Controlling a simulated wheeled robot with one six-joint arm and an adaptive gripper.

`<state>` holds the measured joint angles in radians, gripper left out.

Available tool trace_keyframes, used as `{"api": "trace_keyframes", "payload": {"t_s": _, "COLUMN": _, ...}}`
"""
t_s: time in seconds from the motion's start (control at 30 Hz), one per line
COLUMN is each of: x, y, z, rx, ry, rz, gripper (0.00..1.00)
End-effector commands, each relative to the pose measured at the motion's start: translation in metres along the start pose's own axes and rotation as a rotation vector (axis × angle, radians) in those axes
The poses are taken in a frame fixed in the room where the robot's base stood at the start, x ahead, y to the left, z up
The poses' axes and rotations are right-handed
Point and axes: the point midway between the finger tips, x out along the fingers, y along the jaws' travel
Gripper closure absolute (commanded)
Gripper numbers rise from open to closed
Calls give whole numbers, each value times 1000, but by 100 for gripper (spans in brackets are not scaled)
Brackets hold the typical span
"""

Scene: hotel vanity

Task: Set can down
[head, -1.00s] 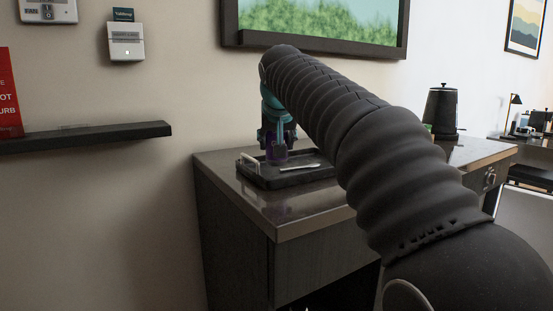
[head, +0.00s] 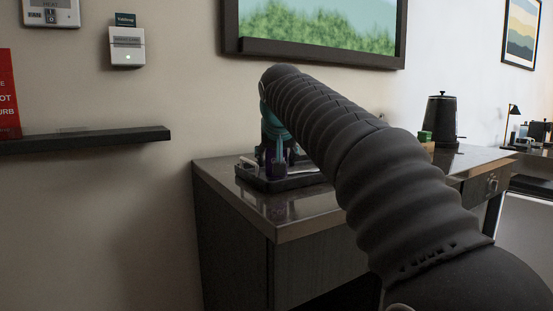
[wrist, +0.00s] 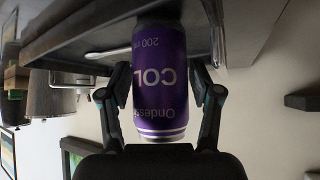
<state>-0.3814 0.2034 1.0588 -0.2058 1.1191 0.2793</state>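The purple can (wrist: 160,85) with white lettering is between the two fingers of my gripper (wrist: 160,90), which appear to touch its sides. The wrist picture is upside down, so the can stands upright. In the head view the can (head: 277,167) shows below my teal gripper (head: 275,138), at the black tray (head: 300,182) on the vanity counter.
The counter (head: 318,212) has bare room in front of the tray. A black kettle (head: 441,118) and a green-topped item (head: 425,136) stand farther right. A framed picture (head: 318,30) hangs above, and a dark shelf (head: 85,139) is on the left wall.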

Motion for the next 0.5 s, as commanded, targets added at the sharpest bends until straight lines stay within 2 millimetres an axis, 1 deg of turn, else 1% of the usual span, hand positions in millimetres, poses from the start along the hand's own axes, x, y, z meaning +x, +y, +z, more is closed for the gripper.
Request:
{"api": "trace_keyframes", "payload": {"t_s": 0.07, "x": -2, "y": 0, "z": -2, "rx": 0, "ry": 1, "rz": 0, "gripper": 36}}
{"api": "trace_keyframes", "payload": {"t_s": 0.17, "x": -11, "y": 0, "z": -2, "rx": 0, "ry": 2, "rz": -1, "gripper": 36}}
{"api": "trace_keyframes", "payload": {"t_s": 0.27, "x": -26, "y": 0, "z": -3, "rx": 0, "ry": 3, "rz": -1, "gripper": 36}}
{"api": "trace_keyframes", "payload": {"t_s": 0.5, "x": -75, "y": 0, "z": -3, "rx": 0, "ry": 3, "rz": -1, "gripper": 36}}
